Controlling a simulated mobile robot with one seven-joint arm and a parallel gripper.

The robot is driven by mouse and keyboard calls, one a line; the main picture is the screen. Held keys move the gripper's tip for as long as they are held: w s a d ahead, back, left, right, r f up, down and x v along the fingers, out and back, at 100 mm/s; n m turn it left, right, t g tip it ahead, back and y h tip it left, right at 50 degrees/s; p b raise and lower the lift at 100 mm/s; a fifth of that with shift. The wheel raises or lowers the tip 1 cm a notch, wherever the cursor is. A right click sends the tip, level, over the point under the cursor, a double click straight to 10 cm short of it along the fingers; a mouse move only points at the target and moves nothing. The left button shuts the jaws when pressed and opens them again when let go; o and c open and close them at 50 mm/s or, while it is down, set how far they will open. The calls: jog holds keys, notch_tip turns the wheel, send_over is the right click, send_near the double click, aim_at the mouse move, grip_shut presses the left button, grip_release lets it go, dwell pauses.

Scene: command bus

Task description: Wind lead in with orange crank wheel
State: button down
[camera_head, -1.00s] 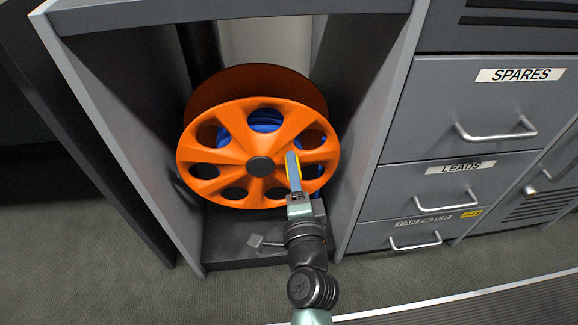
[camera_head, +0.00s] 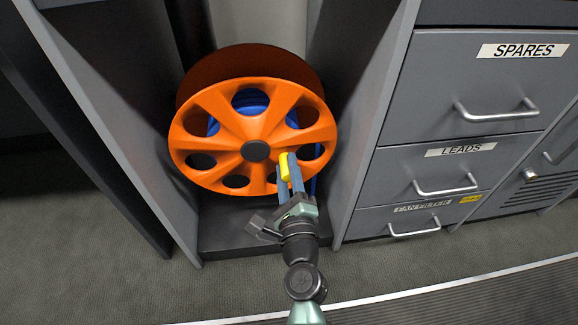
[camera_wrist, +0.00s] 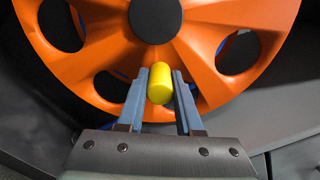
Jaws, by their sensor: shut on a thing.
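The orange crank wheel (camera_head: 208,142) stands upright in an open bay of the cabinet, with a dark hub (camera_head: 255,151) at its middle. Blue lead (camera_head: 250,100) shows through its holes, wound behind the front face. A yellow knob (camera_head: 284,168) sticks out from the wheel's face, below and right of the hub. My gripper (camera_head: 288,170) is at the knob, with its two blue-grey fingers on either side. In the wrist view the knob (camera_wrist: 160,84) sits between the fingertips, just below the hub. The knob's far end and the back of the reel are partly hidden.
The bay's side walls (camera_head: 372,110) stand close on both sides of the wheel. Drawers labelled SPARES (camera_head: 480,80), LEADS (camera_head: 445,170) and FAN FILTER (camera_head: 410,217) are to the right, with protruding handles. The floor (camera_head: 120,270) in front is clear.

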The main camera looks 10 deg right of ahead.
jog(key=shift+a+f+m, duration=0.1)
jog(key=shift+f+m, duration=0.05)
jog(key=shift+m, duration=0.15)
jog(key=c, duration=0.6)
grip_release()
jog(key=shift+s+b, duration=0.75)
jog(key=shift+s, duration=5.7)
jog(key=shift+o, duration=0.2)
